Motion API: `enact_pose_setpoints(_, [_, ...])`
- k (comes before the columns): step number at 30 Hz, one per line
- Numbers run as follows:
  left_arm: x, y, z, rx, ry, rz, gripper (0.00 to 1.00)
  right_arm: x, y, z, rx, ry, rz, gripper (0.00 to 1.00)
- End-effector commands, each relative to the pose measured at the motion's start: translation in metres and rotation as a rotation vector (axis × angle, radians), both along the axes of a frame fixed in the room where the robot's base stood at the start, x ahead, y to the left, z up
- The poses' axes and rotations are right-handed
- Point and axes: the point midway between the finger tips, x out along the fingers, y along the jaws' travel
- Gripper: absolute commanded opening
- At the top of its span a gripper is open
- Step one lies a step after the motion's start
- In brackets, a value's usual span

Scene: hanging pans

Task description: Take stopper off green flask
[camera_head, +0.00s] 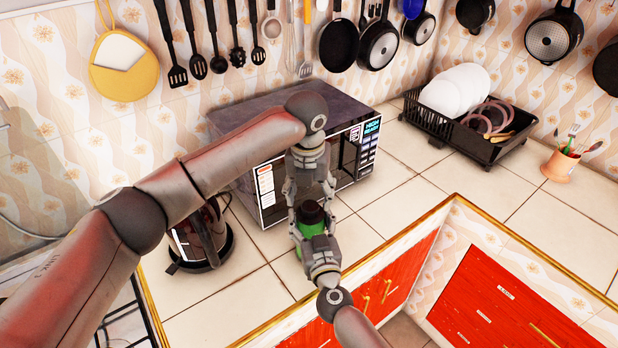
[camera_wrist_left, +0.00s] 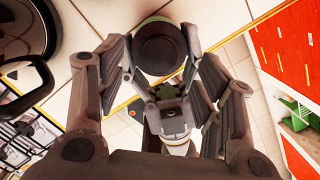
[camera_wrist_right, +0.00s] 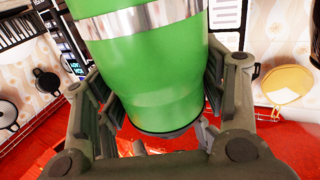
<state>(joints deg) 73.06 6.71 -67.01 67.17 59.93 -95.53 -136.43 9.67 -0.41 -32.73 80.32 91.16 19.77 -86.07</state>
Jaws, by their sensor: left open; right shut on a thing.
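The green flask (camera_head: 313,228) is upright in front of the microwave, with its dark stopper (camera_head: 311,211) on top. My right gripper (camera_head: 316,243) comes from the front and is shut on the flask's body. The right wrist view shows the green body (camera_wrist_right: 150,75) with a silver band between the fingers. My left gripper (camera_head: 311,200) points down from above and is open, its fingers on either side of the stopper. The left wrist view shows the round stopper top (camera_wrist_left: 160,50) between the spread fingers. I cannot tell whether the flask's base touches the counter.
The microwave (camera_head: 264,184) stands close behind the grippers. A kettle (camera_head: 203,240) stands to the left. A black dish rack (camera_head: 476,125) and a utensil pot (camera_head: 560,166) are at right. Pans and utensils hang on the wall. The counter (camera_head: 420,190) right of the microwave is clear.

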Motion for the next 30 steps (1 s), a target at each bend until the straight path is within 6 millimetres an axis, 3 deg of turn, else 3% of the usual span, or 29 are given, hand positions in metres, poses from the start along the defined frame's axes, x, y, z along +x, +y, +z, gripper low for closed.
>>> enact_pose_setpoints(7, [0.004, -0.001, -0.032, 0.001, 0.001, 0.000, 0.61, 0.000, 0.000, -0.002, -0.001, 0.003, 0.000, 0.22])
enact_pose_setpoints(19, [0.006, -0.001, -0.039, 0.001, -0.001, 0.000, 0.61, 0.000, 0.000, -0.002, -0.001, 0.003, 0.000, 0.22])
enact_pose_setpoints(30, [0.006, -0.001, -0.039, 0.001, 0.000, 0.000, 0.15, -0.001, 0.000, -0.002, -0.001, 0.004, 0.000, 0.22])
